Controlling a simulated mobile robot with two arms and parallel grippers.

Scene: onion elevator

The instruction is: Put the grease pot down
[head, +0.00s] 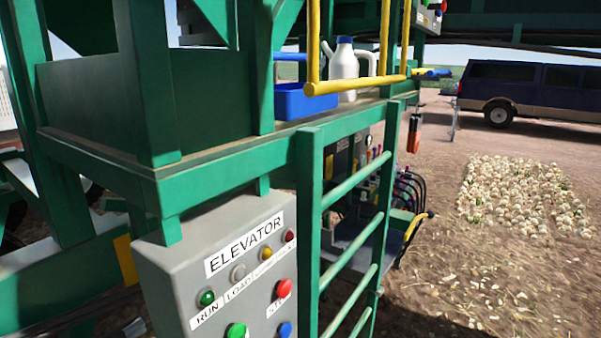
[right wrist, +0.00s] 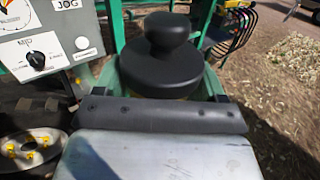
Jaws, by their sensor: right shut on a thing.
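The grease pot (right wrist: 166,70) shows in the right wrist view as a wide, round black lid with a black knob on top. It looks upright, and its body is mostly hidden under the lid and behind a dark padded bar. My right gripper (right wrist: 160,112) is at the near side of the pot and shut on it. Its fingertips are hidden, and I cannot tell whether the pot touches anything below. The pot and both grippers are out of the head view.
A grey ELEVATOR control box (head: 228,262), a green ladder (head: 352,235) and a green platform (head: 225,160) fill the head view's left and middle. On the platform are a blue tray (head: 300,102) and a white jug (head: 344,66). An onion heap (head: 523,195) lies right.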

